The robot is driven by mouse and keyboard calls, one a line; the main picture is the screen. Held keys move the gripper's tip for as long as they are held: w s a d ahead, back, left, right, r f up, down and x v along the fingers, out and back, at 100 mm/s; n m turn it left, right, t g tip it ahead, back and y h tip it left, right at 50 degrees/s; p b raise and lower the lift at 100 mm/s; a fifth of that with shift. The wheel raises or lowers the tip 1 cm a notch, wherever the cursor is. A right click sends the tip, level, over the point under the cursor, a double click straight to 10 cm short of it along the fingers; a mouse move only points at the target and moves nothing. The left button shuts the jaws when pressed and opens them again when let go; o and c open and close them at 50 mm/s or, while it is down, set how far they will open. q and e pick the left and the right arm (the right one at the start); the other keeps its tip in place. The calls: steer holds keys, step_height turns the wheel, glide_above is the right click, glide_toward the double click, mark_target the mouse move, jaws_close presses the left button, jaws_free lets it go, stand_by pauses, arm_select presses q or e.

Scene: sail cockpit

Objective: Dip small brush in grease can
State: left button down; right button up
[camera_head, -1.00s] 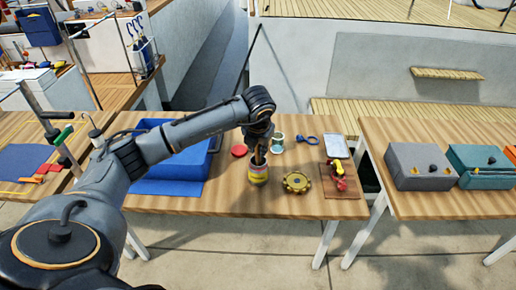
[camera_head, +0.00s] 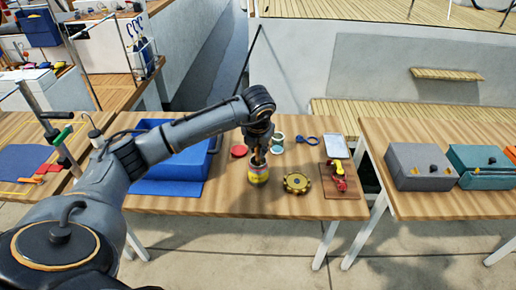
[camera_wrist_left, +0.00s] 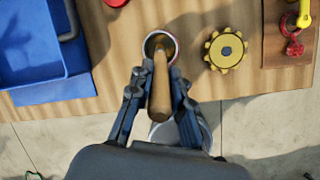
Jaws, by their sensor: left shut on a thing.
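The handle's far end overlaps the round opening of the can (camera_wrist_left: 149,42). The bristles are hidden, so I cannot tell how deep they are. My right gripper is not in view.
A blue bin (camera_head: 150,160) stands left of the can and a red disc (camera_head: 239,151) lies behind-left. A yellow gear (camera_head: 297,183) lies close on the right, with a board holding red and yellow parts (camera_head: 341,192) beyond. A thread spool (camera_head: 277,146) stands behind.

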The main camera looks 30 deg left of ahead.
arm_select(q)
steer(key=shift+r+p, duration=1.85)
steer(key=shift+r, duration=1.65)
